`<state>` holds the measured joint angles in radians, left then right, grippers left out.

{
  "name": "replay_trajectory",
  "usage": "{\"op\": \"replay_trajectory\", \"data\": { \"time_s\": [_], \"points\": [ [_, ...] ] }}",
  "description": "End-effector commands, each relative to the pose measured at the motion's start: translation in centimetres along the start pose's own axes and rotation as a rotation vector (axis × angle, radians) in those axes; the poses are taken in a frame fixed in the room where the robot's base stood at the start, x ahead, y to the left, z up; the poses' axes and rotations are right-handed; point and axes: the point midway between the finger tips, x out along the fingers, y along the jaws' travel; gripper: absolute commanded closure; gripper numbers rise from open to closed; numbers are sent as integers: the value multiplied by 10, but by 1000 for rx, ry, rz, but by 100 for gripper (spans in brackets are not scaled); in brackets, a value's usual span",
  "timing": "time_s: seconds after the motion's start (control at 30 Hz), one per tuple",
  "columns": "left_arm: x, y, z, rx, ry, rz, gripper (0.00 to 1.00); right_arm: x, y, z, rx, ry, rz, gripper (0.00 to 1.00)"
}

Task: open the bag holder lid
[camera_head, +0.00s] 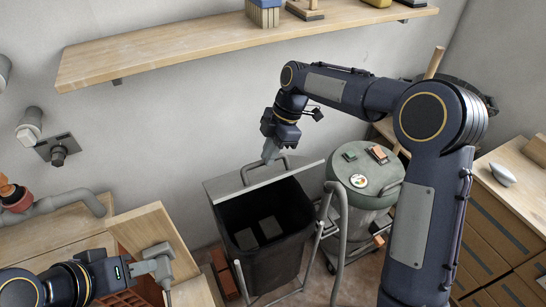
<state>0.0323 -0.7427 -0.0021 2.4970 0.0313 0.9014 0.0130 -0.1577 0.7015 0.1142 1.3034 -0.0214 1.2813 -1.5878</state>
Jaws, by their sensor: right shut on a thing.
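The bag holder (262,265) is a dark, open-topped bin with a grey tubular frame, standing on the floor in the middle. Its grey lid (226,187) stands raised at the back edge, and the dark inside shows. A bar handle (247,172) sits on the lid. My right gripper (270,155) reaches down from above and is shut on this handle. My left gripper (162,268) is at the lower left, by the wooden box and apart from the bag holder. Whether its fingers are open is not clear.
A wooden shelf (170,45) runs along the wall above. A drawer cabinet (510,225) is at the right. Bricks (225,282) lie on the floor left of the bin.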

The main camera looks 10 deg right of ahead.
Motion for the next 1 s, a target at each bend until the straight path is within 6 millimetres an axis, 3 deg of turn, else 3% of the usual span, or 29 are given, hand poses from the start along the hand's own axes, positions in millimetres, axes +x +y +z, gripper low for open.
{"op": "replay_trajectory", "data": {
  "time_s": [0.03,0.1,0.3,0.47,0.77,0.8,0.97,1.0],
  "points": [
    [-19,9,-10,0,1,0,64,-18,13,-8,-2,1,6,100],
    [-32,14,-16,0,1,0,64,-28,28,-12,-1,1,6,100],
    [-58,26,-30,0,1,0,64,-42,62,-18,0,0,5,100],
    [-64,29,-33,0,1,0,64,-43,74,-18,0,-1,6,100],
    [-63,29,-32,0,1,0,64,-39,75,-16,1,-3,3,100],
    [-63,29,-32,0,1,0,64,-39,75,-16,1,-3,2,85],
    [-63,29,-32,0,0,0,64,-40,75,-17,1,-2,2,64],
    [-63,29,-32,0,1,0,64,-40,75,-17,0,-2,3,64]
  ]
}}
